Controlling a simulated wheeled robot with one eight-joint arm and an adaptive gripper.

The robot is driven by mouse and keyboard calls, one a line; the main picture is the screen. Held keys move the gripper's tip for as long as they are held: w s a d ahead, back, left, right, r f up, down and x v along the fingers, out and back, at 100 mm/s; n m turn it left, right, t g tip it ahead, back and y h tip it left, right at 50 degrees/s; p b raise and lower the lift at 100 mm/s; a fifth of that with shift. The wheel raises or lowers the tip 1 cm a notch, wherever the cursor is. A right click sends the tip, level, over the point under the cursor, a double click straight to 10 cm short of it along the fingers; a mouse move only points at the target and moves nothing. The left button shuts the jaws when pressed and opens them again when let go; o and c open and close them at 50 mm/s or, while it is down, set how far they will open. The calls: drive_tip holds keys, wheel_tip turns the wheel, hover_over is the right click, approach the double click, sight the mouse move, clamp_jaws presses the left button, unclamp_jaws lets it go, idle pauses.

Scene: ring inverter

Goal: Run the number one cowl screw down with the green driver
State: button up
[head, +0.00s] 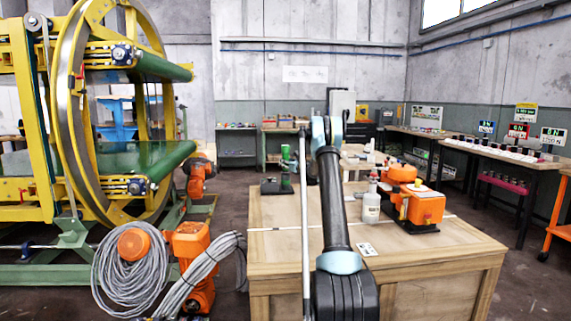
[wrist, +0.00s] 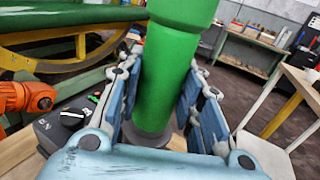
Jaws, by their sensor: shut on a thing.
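The green driver (wrist: 168,75) stands upright between the two fingers of my gripper (wrist: 163,112) in the wrist view, with the gripper shut on it. Its lower end meets a grey round collar (wrist: 176,143). In the head view the green driver (head: 286,164) shows at the back left of the wooden bench, and my arm hides most of the gripper. An orange machine (head: 424,206) stands on the right of the bench. No numbered cowl screw can be made out in either view.
A dark box with a knob (wrist: 72,117) sits just left of the driver. A white bottle (head: 371,207) stands beside the orange machine on the wooden bench (head: 283,232). A small card (head: 367,249) lies near the front. The bench's front left top is clear.

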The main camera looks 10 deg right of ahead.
drive_tip(key=shift+f, duration=0.3)
idle(0.5)
drive_tip(key=o, duration=1.3)
drive_tip(key=shift+d+f, duration=0.1)
